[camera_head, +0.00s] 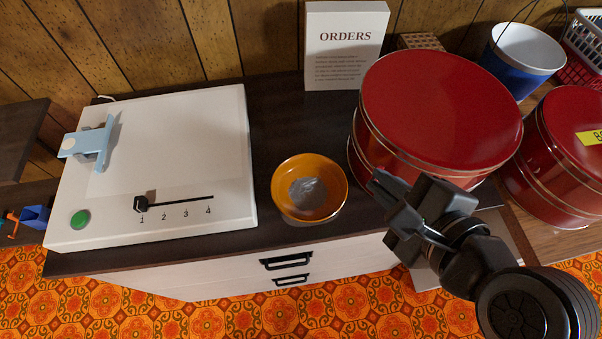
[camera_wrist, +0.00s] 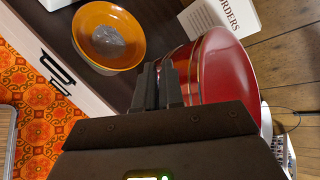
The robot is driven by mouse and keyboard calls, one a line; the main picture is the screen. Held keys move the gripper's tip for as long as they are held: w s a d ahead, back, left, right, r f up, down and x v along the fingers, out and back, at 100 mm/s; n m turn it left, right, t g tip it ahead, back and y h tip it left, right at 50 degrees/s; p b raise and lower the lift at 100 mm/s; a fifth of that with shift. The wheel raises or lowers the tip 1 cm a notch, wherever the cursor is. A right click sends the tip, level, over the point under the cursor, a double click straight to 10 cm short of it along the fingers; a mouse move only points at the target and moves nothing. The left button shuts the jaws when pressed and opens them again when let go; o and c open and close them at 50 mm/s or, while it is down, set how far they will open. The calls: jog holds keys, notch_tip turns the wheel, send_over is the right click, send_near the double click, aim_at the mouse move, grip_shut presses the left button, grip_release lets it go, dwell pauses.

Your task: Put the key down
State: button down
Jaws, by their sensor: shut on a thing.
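My gripper (camera_head: 392,208) is in front of the large red tin, to the right of the orange bowl, above the cabinet's front edge. In the wrist view the two fingers (camera_wrist: 160,80) are close together with a thin gap. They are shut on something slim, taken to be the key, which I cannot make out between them. The orange bowl (camera_head: 282,207) sits on the dark cabinet top with a grey, crumpled-looking lump (camera_head: 308,195) in it. The bowl also shows at the upper left of the wrist view (camera_wrist: 84,22), apart from the fingers.
A large red tin (camera_head: 440,105) stands right behind my gripper, with another red tin (camera_head: 560,150) to the right. A white machine (camera_head: 190,150) with a blue clamp and slider fills the left. An ORDERS sign (camera_head: 345,60) stands behind. Dark top is bare behind the bowl.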

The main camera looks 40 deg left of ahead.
jog(key=s+a+f, duration=0.1)
jog(key=a+f, duration=0.1)
jog(key=a, duration=0.1)
jog(key=s+a+f, duration=0.1)
jog(key=a+f, duration=0.1)
jog(key=a, duration=0.2)
jog(key=s+a+f, duration=0.2)
jog(key=a, duration=0.1)
jog(key=shift+s+a+f, duration=0.1)
jog(key=shift+a+f, duration=0.1)
jog(key=shift+f, duration=0.15)
jog(key=shift+s+a+f, duration=0.1)
jog(key=shift+f, duration=2)
jog(key=c, duration=1.5)
grip_release()
jog(key=shift+f, duration=0.1)
jog(key=shift+c, duration=0.2)
jog(key=v, duration=1.2)
